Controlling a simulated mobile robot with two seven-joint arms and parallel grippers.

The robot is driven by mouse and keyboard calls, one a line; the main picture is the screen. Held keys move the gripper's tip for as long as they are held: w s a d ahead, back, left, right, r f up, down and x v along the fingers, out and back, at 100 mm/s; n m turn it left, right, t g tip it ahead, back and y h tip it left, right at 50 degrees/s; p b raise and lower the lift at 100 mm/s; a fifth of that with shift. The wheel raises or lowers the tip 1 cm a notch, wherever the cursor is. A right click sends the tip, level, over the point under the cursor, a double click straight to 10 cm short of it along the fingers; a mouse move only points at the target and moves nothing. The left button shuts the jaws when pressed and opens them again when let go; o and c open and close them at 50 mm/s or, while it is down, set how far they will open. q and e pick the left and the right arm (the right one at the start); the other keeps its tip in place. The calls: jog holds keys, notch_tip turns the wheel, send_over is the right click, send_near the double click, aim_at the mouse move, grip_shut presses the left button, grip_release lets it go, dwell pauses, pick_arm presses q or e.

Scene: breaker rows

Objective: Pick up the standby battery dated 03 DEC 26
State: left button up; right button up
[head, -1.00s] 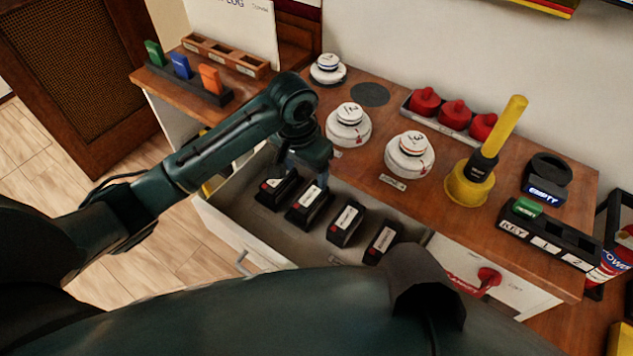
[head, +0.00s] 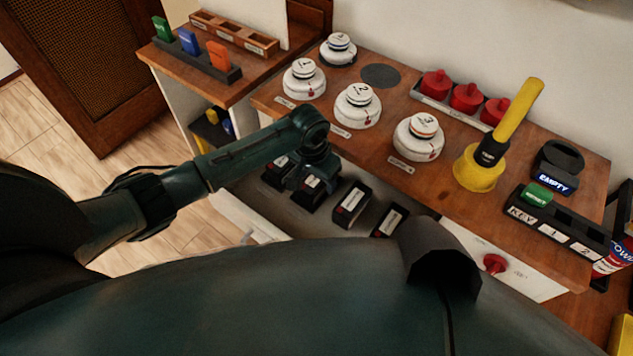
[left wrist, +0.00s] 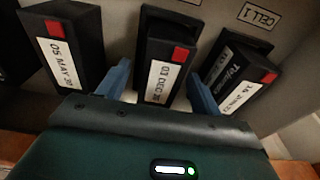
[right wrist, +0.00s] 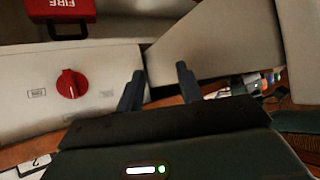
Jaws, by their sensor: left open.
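The standby battery dated 03 DEC 26 (left wrist: 160,82) is a black block with a white label and a red corner patch, in the middle of the left wrist view. My left gripper (left wrist: 157,72) is open, with one blue finger on each side of this battery. A battery labelled 05 MAY (left wrist: 62,58) stands to its left and another dated battery (left wrist: 238,82) to its right. In the head view my left gripper (head: 305,180) is down at the row of black batteries in the open drawer. My right gripper (right wrist: 158,82) is open and empty, away from the batteries.
Neighbouring batteries stand close outside both left fingers. The drawer's front wall (head: 245,222) is on the near side. The wooden counter (head: 445,195) above holds white round units (head: 357,106), red pieces (head: 466,97) and a yellow-handled tool (head: 480,170). A red knob (right wrist: 71,84) shows in the right wrist view.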

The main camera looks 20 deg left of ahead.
pick_arm(q)
jog(key=shift+f, duration=0.25)
jog(key=shift+c, duration=0.4)
jog(key=shift+w+r, duration=0.1)
grip_shut()
